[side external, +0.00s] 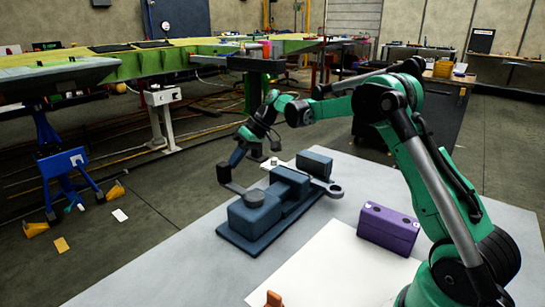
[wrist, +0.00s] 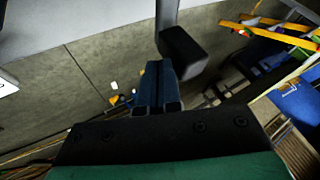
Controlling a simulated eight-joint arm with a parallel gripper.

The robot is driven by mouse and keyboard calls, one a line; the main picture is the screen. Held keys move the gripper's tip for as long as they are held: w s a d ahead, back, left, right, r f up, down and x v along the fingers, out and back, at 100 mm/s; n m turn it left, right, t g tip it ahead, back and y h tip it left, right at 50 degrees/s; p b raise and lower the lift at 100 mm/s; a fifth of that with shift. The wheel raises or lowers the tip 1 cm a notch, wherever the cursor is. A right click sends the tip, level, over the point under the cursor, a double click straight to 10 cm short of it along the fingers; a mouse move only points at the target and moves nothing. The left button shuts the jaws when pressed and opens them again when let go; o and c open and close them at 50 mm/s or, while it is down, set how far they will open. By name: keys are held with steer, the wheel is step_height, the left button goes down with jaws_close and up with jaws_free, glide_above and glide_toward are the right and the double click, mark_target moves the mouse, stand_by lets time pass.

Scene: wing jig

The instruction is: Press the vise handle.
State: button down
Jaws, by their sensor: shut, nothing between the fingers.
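The blue-grey vise (side external: 245,222) sits on the light table. Its handle (side external: 241,189) is a flat grey bar from a round pivot on top of the vise, with a dark block-shaped grip (side external: 223,174) at its far left end, beyond the table edge. In the wrist view the grip (wrist: 183,52) is a black rounded block on the grey bar (wrist: 166,14). My gripper (side external: 234,162) is shut and empty, just right of and slightly above the grip. In the wrist view its blue fingers (wrist: 153,66) lie together just left of the grip; I cannot tell whether they touch it.
A purple block (side external: 388,230) stands on the table right of the vise, by a white sheet (side external: 335,270). A grey ring-ended part (side external: 333,189) sticks out at the vise's right. Floor lies below the grip. A blue stand (side external: 65,170) is farther left.

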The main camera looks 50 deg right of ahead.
mark_target(221, 164)
steer(key=shift+w+a+n, duration=0.1)
steer(key=shift+a+n, duration=0.15)
steer(key=shift+n, duration=0.05)
steer(key=shift+w+a+n+g+y, duration=0.15)
steer(key=shift+a+n+g+y, duration=0.1)
steer(key=shift+a+n+g, duration=0.45)
steer(key=shift+w+a+n+g+y, duration=0.1)
steer(key=shift+a+n+g+y, duration=0.25)
steer(key=shift+a+n, duration=0.75)
steer(key=shift+n, duration=0.1)
steer(key=s+a+n+g, duration=0.1)
steer(key=s+a, duration=0.3)
steer(key=a, duration=0.3)
steer(key=shift+s+a, duration=0.25)
steer(key=shift+s, duration=0.15)
